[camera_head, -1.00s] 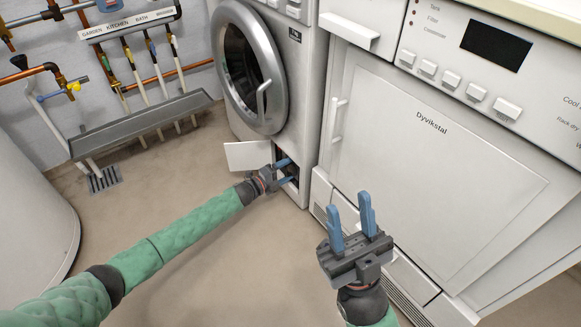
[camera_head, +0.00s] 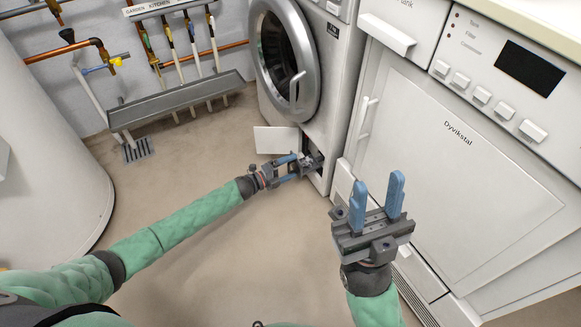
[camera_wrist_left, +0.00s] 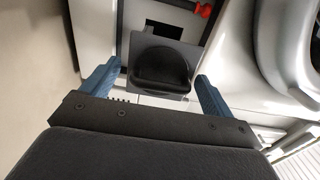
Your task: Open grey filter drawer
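The grey filter drawer (camera_wrist_left: 160,70) is a dark grey box with a rounded recess, in front of the dark opening low on the washing machine (camera_head: 340,90). In the head view it shows as a small grey part (camera_head: 309,162) at the opening, apparently sticking out. My left gripper (camera_head: 294,167) is at the drawer, its blue fingers spread to either side of it in the left wrist view (camera_wrist_left: 158,82). They look open; a narrow gap shows at the left finger, and contact at the right one is unclear.
The white flap (camera_head: 275,140) stands open left of the opening. A red part (camera_wrist_left: 204,10) shows inside the opening. The floor (camera_head: 200,250) left of the machine is clear.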

